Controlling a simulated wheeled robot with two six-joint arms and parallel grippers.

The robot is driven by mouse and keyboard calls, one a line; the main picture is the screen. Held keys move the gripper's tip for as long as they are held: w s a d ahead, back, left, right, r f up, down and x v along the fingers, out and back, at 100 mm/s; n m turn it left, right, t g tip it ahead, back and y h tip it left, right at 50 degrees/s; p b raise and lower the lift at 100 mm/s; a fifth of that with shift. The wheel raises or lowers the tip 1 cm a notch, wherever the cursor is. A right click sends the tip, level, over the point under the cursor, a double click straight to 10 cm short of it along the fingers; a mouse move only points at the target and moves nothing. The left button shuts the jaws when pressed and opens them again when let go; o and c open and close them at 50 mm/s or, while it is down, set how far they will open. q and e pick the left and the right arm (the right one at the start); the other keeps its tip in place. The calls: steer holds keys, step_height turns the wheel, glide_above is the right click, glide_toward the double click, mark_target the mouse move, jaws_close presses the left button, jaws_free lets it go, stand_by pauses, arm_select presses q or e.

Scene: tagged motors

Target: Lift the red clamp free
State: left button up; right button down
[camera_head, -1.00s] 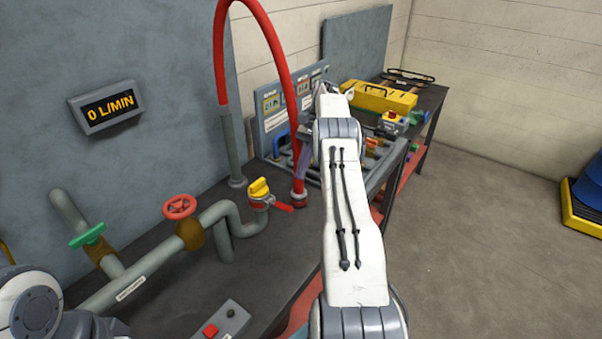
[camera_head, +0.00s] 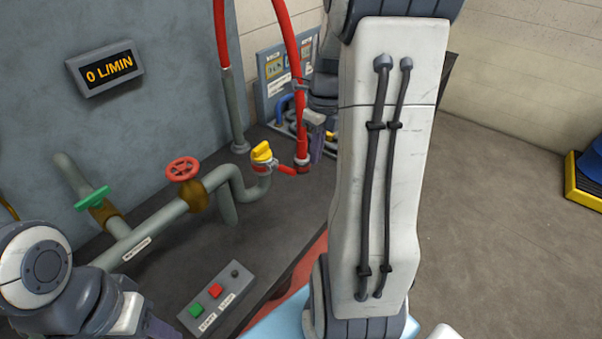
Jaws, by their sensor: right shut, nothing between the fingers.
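A red clamp-like piece (camera_head: 287,169) shows at the base of a yellow knob (camera_head: 262,152), at the end of the grey pipe. It reaches right toward the red foot of the red hose (camera_head: 302,120). My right gripper (camera_head: 315,152) is shut and empty beside the hose, just right of it and apart from the red piece. Its wrist is partly hidden behind my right forearm. My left gripper (camera_head: 160,329) is partly cut off at the bottom left edge, so its fingers cannot be read.
A red handwheel (camera_head: 182,169) and a green handle (camera_head: 92,198) sit on the grey pipes (camera_head: 150,232). A button box (camera_head: 215,297) lies on the dark bench in front. A meter (camera_head: 105,69) reads 0 L/MIN. My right arm hides the bench's right part.

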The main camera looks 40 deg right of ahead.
mark_target(284, 169)
step_height(284, 169, down, 10)
steer(key=a, duration=0.1)
steer(key=shift+w+a+r+m+p, duration=0.1)
steer(key=shift+w+r+p, duration=0.15)
steer(key=shift+w+p, duration=0.25)
steer(key=shift+w+a+r+m+p, duration=0.1)
steer(key=shift+w+r+p, duration=0.15)
steer(key=shift+w, duration=0.4)
steer(key=shift+w+r+m+p, duration=0.1)
steer(key=shift+w+r+p, duration=0.1)
steer(key=shift+w+p, duration=0.3)
steer(key=shift+w, duration=0.1)
